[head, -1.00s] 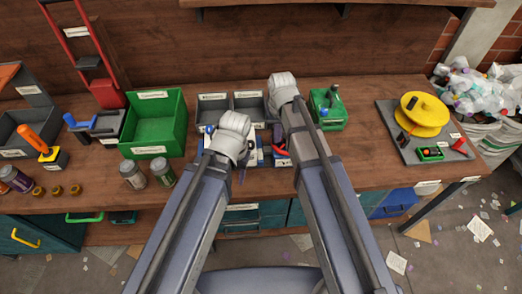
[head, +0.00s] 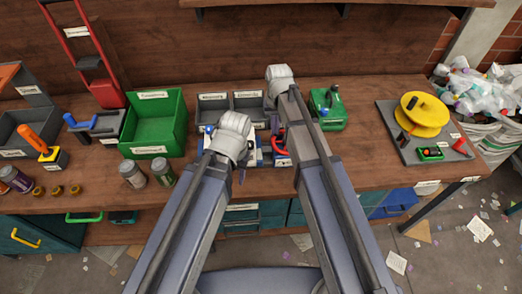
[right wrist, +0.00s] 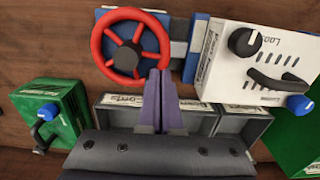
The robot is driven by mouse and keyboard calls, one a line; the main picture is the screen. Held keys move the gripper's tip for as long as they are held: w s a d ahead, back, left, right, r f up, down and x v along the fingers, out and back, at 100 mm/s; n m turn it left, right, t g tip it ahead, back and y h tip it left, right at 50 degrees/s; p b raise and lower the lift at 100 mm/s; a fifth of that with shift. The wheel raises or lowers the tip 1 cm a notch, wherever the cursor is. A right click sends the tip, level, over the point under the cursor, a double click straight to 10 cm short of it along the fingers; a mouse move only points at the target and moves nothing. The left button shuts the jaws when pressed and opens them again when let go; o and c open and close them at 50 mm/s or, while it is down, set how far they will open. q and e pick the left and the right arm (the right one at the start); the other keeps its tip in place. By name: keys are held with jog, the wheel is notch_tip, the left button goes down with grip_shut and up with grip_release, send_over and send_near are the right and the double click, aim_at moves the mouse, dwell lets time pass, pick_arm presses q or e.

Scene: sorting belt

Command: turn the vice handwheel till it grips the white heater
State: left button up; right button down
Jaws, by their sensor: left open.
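The vice has a red handwheel (right wrist: 131,43) on a blue end, at the upper left of the right wrist view. The white heater (right wrist: 255,60), with a black knob, a black handle and a blue knob, sits to its right against the blue vice parts. My right gripper (right wrist: 159,72) has its purple fingers together at the wheel's lower right rim; I cannot tell if rim is between them. In the head view the red wheel (head: 281,148) shows beside my right arm. My left gripper (head: 241,172) is open, by the heater, which my left wrist partly hides.
Grey bins (head: 213,97) stand behind the vice. A green box-shaped device (head: 328,108) is close to the right. A green crate (head: 155,125) and jars (head: 133,176) stand left. A board with a yellow reel (head: 424,115) lies far right.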

jog(key=shift+w+d, duration=0.2)
jog(key=shift+w, duration=0.35)
jog(key=shift+w+d, duration=0.2)
jog(key=shift+w, duration=0.3)
jog(key=shift+w+d, duration=0.2)
jog(key=shift+d, duration=0.1)
jog(key=shift+s+a, duration=0.35)
jog(key=shift+a, duration=0.1)
jog(key=shift+s, duration=0.25)
jog(key=shift+s+a, duration=0.1)
jog(key=shift+s, duration=0.25)
